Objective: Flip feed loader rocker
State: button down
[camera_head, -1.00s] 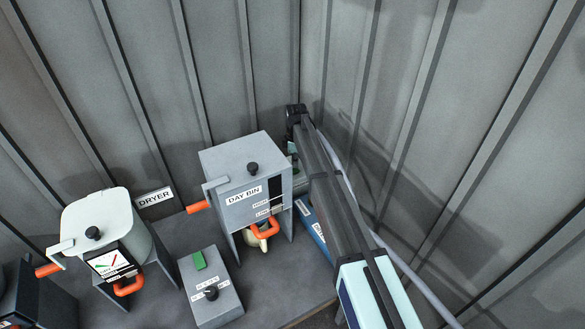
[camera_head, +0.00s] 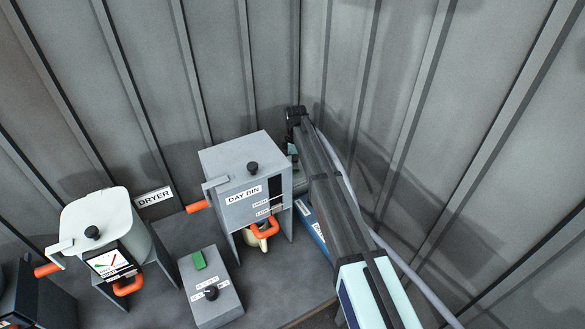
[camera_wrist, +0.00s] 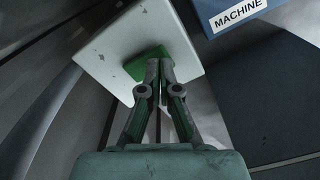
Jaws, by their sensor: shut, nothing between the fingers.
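In the wrist view, a pale box (camera_wrist: 112,50) carries a green rocker (camera_wrist: 142,66) on its face. My gripper (camera_wrist: 160,64) is shut and empty, with its fingertips over the green rocker. They overlap its right part in the picture; I cannot tell whether they press on it. The fingertips hide part of the rocker, so its tilt is not clear. In the head view my arm reaches down behind the right side of the day bin (camera_head: 238,163), and the fingertips are hidden there.
A blue box (camera_head: 314,228) labelled MACHINE in the wrist view (camera_wrist: 213,22) stands close by. The dryer (camera_head: 108,218) is at left. Ribbed walls (camera_head: 420,100) close the corner behind my arm.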

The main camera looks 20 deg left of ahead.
jog(key=shift+f, duration=0.8)
jog(key=shift+r, duration=0.1)
dwell(0.3)
jog(key=shift+r+p, duration=1.3)
jog(key=shift+r, duration=2.15)
